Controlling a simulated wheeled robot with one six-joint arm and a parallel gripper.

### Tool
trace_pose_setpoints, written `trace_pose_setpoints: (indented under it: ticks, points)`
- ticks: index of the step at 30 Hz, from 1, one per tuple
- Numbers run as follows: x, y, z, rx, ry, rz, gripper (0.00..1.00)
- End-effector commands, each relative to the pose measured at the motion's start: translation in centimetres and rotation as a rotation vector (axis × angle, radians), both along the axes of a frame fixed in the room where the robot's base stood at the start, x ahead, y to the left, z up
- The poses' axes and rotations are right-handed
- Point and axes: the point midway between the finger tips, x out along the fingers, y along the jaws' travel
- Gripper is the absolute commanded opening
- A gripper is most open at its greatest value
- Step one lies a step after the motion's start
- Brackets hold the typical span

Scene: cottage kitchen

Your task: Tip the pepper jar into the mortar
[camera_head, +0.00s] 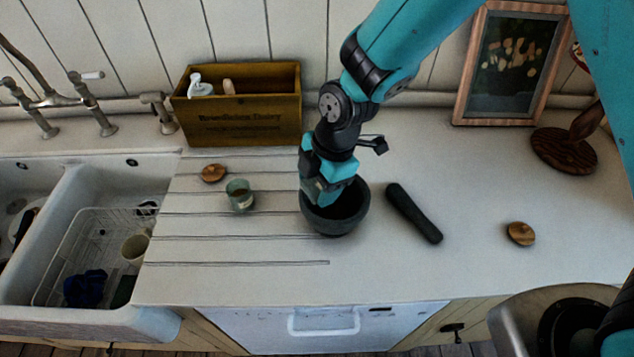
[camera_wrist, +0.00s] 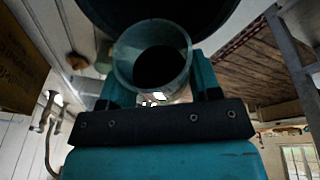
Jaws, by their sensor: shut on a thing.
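The dark mortar (camera_head: 345,222) stands on the counter, and its dark bowl (camera_wrist: 150,12) fills the top of the wrist view. My gripper (camera_head: 322,192) points down at the mortar's mouth, its tip overlapping the left part of the bowl. In the wrist view its turquoise fingers are shut on a clear glass jar (camera_wrist: 123,68), the pepper jar, with a dark interior and its open rim in view. The wrist view is strongly turned over, so the jar looks tilted. Whether pepper is falling out cannot be seen. The held jar is mostly hidden in the head view.
A dark pestle (camera_head: 413,213) lies right of the mortar. A second small greenish jar (camera_head: 240,195) stands to the left. Wooden lids lie at left (camera_head: 213,172) and right (camera_head: 520,233). A wooden box (camera_head: 240,108), a picture frame (camera_head: 511,62) and a sink (camera_head: 100,230) surround the counter.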

Motion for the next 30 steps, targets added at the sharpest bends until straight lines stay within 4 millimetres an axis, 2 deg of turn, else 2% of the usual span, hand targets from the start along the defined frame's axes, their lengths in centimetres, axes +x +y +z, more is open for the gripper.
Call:
trace_pose_setpoints:
  ticks: [12,21,25,30]
  points:
    - [0.4,-0.6,-0.5,0.205,0.110,-0.002,0.32]
    - [0.6,-0.9,-0.4,0.278,0.149,0.000,0.32]
    - [0.4,-0.7,0.0,0.246,0.133,0.006,0.32]
    - [0.3,-0.5,0.8,0.068,0.035,0.011,0.32]
